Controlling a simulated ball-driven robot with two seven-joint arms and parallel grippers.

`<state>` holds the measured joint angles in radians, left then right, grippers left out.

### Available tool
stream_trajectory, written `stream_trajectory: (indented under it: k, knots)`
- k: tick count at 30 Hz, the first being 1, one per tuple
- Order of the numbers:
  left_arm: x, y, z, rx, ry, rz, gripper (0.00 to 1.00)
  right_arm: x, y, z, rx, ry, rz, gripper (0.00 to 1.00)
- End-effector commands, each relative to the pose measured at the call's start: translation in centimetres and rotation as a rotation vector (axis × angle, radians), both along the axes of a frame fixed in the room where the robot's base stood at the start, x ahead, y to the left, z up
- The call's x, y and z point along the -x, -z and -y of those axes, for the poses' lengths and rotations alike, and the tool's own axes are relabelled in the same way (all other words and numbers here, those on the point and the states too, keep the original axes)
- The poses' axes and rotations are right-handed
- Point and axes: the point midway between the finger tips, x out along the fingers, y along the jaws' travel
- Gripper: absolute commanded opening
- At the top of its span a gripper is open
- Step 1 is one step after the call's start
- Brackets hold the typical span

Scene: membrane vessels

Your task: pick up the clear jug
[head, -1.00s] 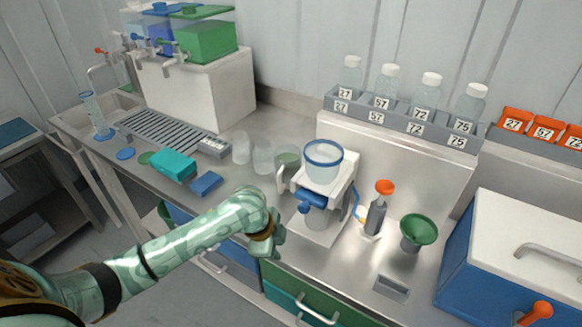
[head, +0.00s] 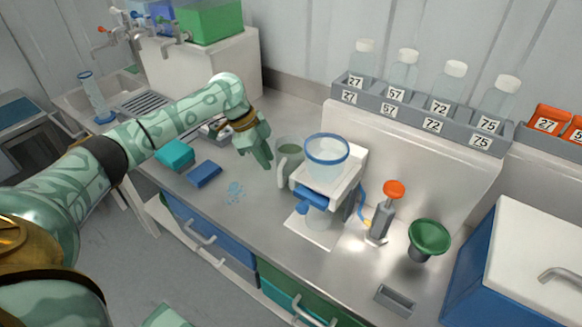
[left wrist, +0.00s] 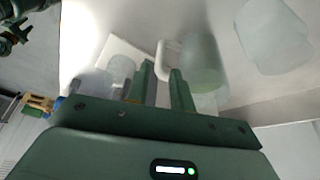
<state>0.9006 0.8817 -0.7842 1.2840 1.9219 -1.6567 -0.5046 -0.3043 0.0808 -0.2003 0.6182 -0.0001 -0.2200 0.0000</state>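The clear jug (head: 290,150) stands on the steel counter, just left of the white press stand, with its pale handle toward the front. In the left wrist view the jug (left wrist: 204,65) is pale and translucent, with its white handle (left wrist: 161,60) just beyond the fingertips. My left gripper (head: 262,158) is to the left of the jug, pointing down. In the left wrist view its two fingers (left wrist: 160,70) are apart with nothing held between them. I cannot tell whether a finger touches the handle. My right gripper is not identifiable in either view.
A white stand with a blue-rimmed vessel (head: 326,158) is close on the jug's right. Another translucent vessel (left wrist: 272,36) is near the jug. Blue droplets (head: 235,189) and a blue block (head: 203,174) lie on the counter. A green funnel (head: 429,236) stands farther right.

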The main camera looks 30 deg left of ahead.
Motion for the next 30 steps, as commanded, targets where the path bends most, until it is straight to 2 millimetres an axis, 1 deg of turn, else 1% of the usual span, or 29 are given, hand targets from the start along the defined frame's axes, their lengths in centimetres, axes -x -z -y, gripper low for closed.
stream_trajectory:
  k: [1,3,8,10,15,17,19,24,25,26,27,30]
  knots:
    - [-0.2,1.0,0.3,0.001,-0.001,-0.001,0.23,0.0,0.4,0.0,-0.001,0.0,-0.001,0.36]
    - [-0.3,1.6,0.6,0.001,0.0,0.0,0.23,-0.1,0.6,0.0,0.0,-0.001,0.0,0.36]
    - [-0.5,2.3,1.0,0.0,-0.001,0.001,0.23,-0.1,0.8,0.0,-0.001,-0.001,0.0,0.36]
    - [-0.7,2.9,1.4,0.001,0.0,0.0,0.23,0.0,1.1,0.0,-0.001,-0.001,-0.001,0.36]
    - [-1.5,5.4,2.9,0.002,0.0,-0.002,0.23,0.2,2.2,-0.1,-0.001,-0.001,-0.008,0.36]
    - [-1.6,6.2,3.2,0.0,-0.001,-0.002,0.23,0.2,2.4,-0.1,-0.001,-0.001,-0.009,0.36]
    - [-1.7,6.5,3.4,-0.001,0.0,0.0,0.23,0.2,2.5,-0.1,-0.001,-0.001,-0.009,0.36]
    - [-1.7,6.4,3.4,-0.001,0.0,0.002,0.23,0.1,2.4,-0.1,-0.001,0.0,-0.007,0.36]
    - [-1.7,6.4,3.4,-0.001,0.0,0.002,0.21,0.1,2.4,-0.1,-0.001,0.0,-0.007,0.36]
    - [-1.7,6.4,3.4,-0.001,0.0,0.002,0.12,0.1,2.4,-0.1,-0.001,0.0,-0.007,0.36]
    - [-1.7,6.4,3.4,-0.001,0.0,0.002,0.01,0.1,2.4,-0.1,-0.001,0.0,-0.006,0.36]
    - [-1.7,6.4,3.4,-0.001,0.0,0.002,0.0,0.1,2.4,-0.1,-0.001,0.001,-0.006,0.36]
